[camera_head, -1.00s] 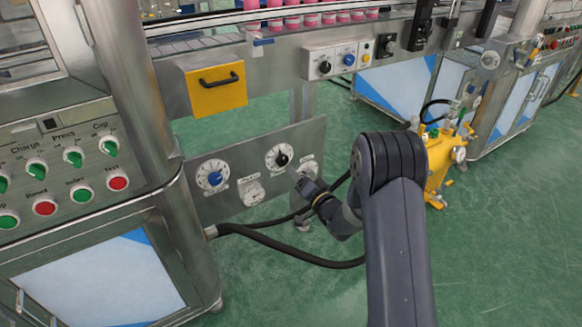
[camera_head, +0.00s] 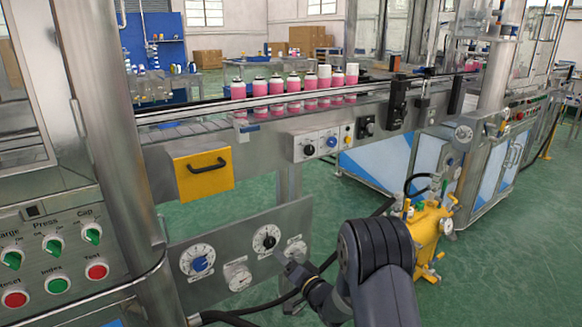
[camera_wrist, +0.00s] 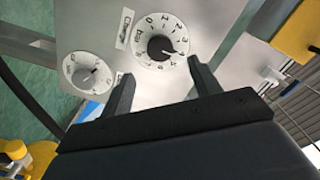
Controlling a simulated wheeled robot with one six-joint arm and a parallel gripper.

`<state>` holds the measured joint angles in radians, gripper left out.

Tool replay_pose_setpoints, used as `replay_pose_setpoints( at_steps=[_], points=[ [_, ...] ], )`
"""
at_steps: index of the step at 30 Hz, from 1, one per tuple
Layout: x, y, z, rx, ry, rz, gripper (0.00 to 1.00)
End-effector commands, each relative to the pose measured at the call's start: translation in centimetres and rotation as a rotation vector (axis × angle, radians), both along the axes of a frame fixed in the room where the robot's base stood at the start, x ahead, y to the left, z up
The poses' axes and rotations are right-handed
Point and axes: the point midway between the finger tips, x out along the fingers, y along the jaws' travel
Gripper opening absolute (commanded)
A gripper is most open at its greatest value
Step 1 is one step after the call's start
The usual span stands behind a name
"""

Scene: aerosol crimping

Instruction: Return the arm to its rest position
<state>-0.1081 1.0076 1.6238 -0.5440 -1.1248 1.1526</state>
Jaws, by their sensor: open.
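My gripper (camera_wrist: 162,88) is open and empty in the wrist view, its two black fingers apart. Between and beyond them is a black dial knob (camera_wrist: 161,48) on a white numbered face, apart from the fingers as far as I can tell. In the head view my arm reaches from the bottom toward the grey dial panel, and my gripper (camera_head: 284,258) is just in front of the black knob (camera_head: 268,241). The fingertips are small there and the gap between them is hard to see.
The panel also carries a blue dial (camera_head: 199,263) and smaller dials. A yellow drawer (camera_head: 204,174) and a conveyor with pink cans (camera_head: 294,88) are above. A yellow pump unit (camera_head: 427,232) stands to the right. Green floor is open beyond it.

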Motion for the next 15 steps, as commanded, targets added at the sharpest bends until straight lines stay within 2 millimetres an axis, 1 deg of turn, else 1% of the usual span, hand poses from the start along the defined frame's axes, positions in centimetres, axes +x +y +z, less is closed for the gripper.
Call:
replay_pose_setpoints(
  at_steps=[1, 6, 10, 15],
  points=[
    [0.8, 0.6, -0.2, 0.0, -0.003, 0.002, 0.59],
    [3.2, 2.3, -0.1, 0.0, -0.003, 0.002, 0.59],
    [4.7, 3.3, -0.1, 0.001, -0.001, 0.001, 0.59],
    [5.9, 4.0, -0.1, 0.0, -0.001, 0.001, 0.59]
  ],
)
